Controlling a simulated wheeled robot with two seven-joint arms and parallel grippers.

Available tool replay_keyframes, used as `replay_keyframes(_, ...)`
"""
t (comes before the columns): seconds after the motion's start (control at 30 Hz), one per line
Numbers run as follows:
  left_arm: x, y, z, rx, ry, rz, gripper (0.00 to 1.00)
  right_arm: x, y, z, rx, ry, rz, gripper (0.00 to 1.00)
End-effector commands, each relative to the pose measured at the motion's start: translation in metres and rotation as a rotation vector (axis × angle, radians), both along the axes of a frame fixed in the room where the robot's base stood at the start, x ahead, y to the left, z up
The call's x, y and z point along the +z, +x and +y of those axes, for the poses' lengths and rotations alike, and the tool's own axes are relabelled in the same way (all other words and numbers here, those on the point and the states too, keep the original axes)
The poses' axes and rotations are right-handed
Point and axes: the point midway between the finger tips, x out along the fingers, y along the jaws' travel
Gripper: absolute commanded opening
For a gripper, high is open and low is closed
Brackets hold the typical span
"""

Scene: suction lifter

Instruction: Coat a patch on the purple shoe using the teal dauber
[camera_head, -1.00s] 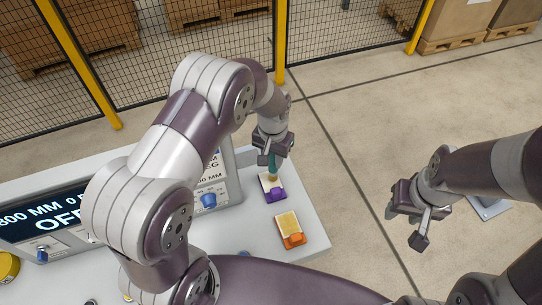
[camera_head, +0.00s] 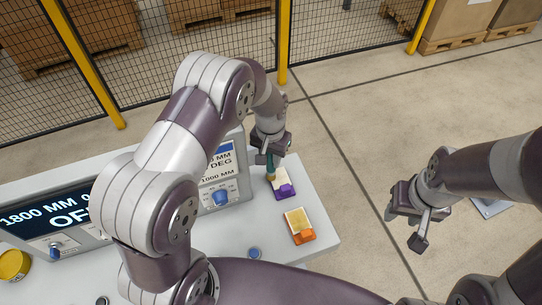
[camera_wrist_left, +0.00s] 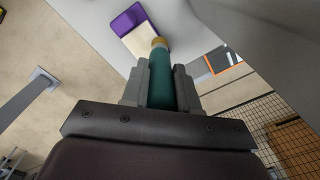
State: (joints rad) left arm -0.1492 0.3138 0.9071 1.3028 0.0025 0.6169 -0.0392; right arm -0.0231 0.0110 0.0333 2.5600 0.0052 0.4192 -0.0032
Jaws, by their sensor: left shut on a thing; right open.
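The purple shoe (camera_head: 286,192) is a purple block with a pale patch, lying near the right end of the grey console top. It also shows in the left wrist view (camera_wrist_left: 128,21). My left gripper (camera_head: 270,153) is shut on the teal dauber (camera_wrist_left: 161,82), which points down with its tan tip (camera_wrist_left: 159,42) at the edge of the pale patch (camera_head: 279,178). I cannot tell whether the tip touches the patch. My right gripper (camera_head: 419,219) is open and empty, over the floor on the right.
An orange shoe (camera_head: 303,238) with a yellowish patch lies nearer me on the console (camera_head: 325,225). A display panel with a blue knob (camera_head: 219,197) stands left of the purple shoe. A mesh fence (camera_head: 340,45) runs behind. A yellow round object (camera_head: 13,265) sits at far left.

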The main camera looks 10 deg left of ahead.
Motion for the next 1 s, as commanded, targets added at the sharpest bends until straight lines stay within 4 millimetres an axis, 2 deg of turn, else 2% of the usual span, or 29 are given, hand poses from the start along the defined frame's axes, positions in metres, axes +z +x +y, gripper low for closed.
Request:
replay_keyframes(0.07, 0.001, 0.001, 0.001, 0.000, 0.000, 0.000, 0.00, 0.002, 0.000, 0.000, 0.000, 0.000, 0.000, 0.43)
replay_keyframes(0.17, 0.021, 0.003, 0.001, 0.000, -0.001, -0.005, 0.00, 0.013, 0.000, 0.000, 0.000, 0.000, 0.000, 0.43)
replay_keyframes(0.73, 0.071, 0.008, 0.002, 0.002, 0.000, -0.001, 0.00, 0.051, 0.000, 0.000, 0.000, 0.000, 0.000, 0.43)
replay_keyframes(1.0, 0.079, 0.009, 0.002, 0.002, 0.000, 0.000, 0.00, 0.056, 0.000, 0.000, 0.000, 0.000, 0.000, 0.43)
